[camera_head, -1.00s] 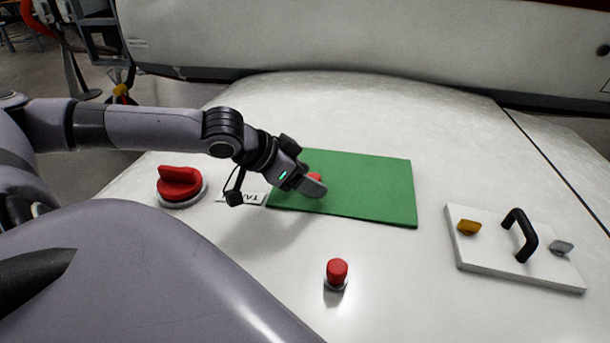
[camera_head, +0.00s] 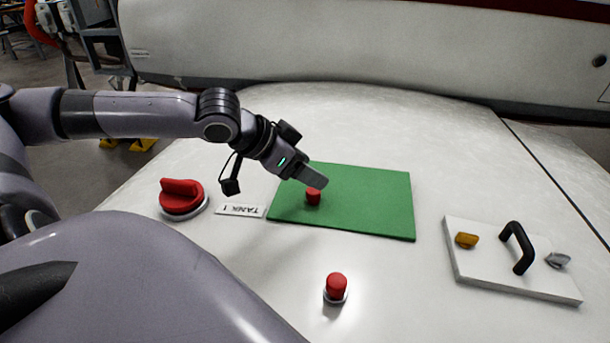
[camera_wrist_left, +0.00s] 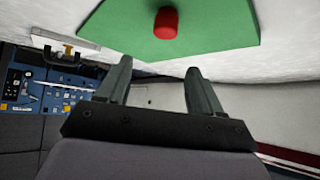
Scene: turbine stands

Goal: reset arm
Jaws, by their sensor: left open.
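My left arm reaches in from the left in the head view, with its gripper (camera_head: 318,180) above the green mat (camera_head: 370,205). In the left wrist view the two fingers of this gripper (camera_wrist_left: 157,82) stand apart with nothing between them. A small red cylinder (camera_head: 313,196) stands on the mat near its left edge, just below the fingertips in the head view. The cylinder (camera_wrist_left: 165,22) also shows beyond the fingers in the left wrist view, apart from them. My right gripper is not seen.
A red knob (camera_head: 181,196) and a "TANK 1" label (camera_head: 240,210) are left of the mat. A red button (camera_head: 336,287) is in front. A white panel (camera_head: 510,275) with a black handle (camera_head: 518,246) and two small latches is at right. The white surface between is clear.

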